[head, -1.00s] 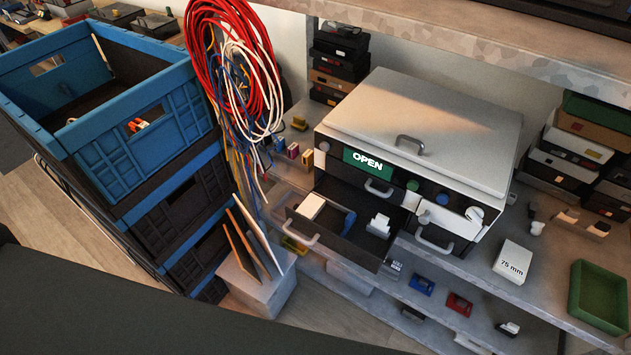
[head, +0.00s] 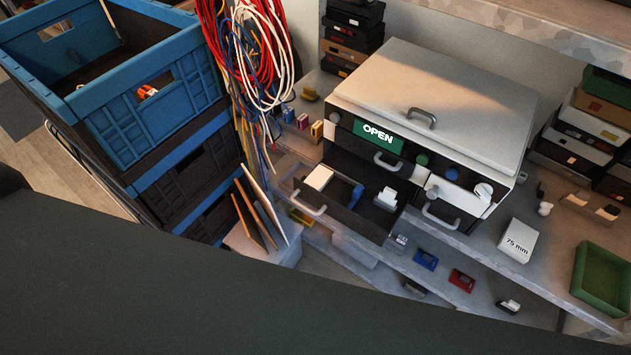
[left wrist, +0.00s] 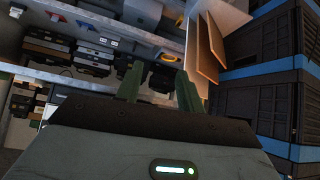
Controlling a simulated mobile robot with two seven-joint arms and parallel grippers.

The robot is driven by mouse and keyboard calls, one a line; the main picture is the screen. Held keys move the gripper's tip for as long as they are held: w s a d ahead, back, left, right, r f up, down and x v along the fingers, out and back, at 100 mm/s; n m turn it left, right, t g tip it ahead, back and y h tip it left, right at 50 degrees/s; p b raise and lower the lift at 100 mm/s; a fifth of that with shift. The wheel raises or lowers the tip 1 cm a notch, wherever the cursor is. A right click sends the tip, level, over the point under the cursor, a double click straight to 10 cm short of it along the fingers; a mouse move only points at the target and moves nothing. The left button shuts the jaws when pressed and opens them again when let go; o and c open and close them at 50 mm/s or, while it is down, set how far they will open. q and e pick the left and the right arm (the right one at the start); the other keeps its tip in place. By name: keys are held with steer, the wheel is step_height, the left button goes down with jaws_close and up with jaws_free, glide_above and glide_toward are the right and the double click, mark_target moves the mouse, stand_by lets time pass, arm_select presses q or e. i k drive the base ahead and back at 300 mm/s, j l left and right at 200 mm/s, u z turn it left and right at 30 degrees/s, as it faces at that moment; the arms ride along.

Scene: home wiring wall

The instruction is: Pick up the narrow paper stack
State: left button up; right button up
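A small white paper stack (head: 319,177) lies in the left part of the open drawer (head: 345,221) of the grey machine. A white block marked "75 mm" (head: 517,240) sits on the shelf to the right; I cannot tell for sure which of the two is the narrow stack. My left gripper (left wrist: 156,70) shows in the left wrist view with its two green fingers apart and nothing between them. It points toward the shelves, apart from any stack. Neither gripper shows in the head view, and my right gripper is out of sight.
The machine (head: 435,95) has a lit "OPEN" panel. Blue and black crates (head: 150,115) are stacked at left, with hanging cables (head: 255,60) beside them. Upright boards (head: 262,212) stand left of the drawer. A green tray (head: 600,278) sits at right.

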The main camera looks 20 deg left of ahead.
mark_target(321, 176)
steer(key=j+z, duration=0.3)
steer(key=j, duration=0.15)
steer(key=k+j+z, duration=0.1)
steer(key=j+z, duration=0.2)
steer(key=k+j+z, duration=0.1)
steer(key=j+z, duration=0.2)
steer(key=j, duration=0.2)
steer(key=k+j+z, duration=0.15)
steer(key=j+z, duration=0.15)
steer(key=i+j, duration=0.1)
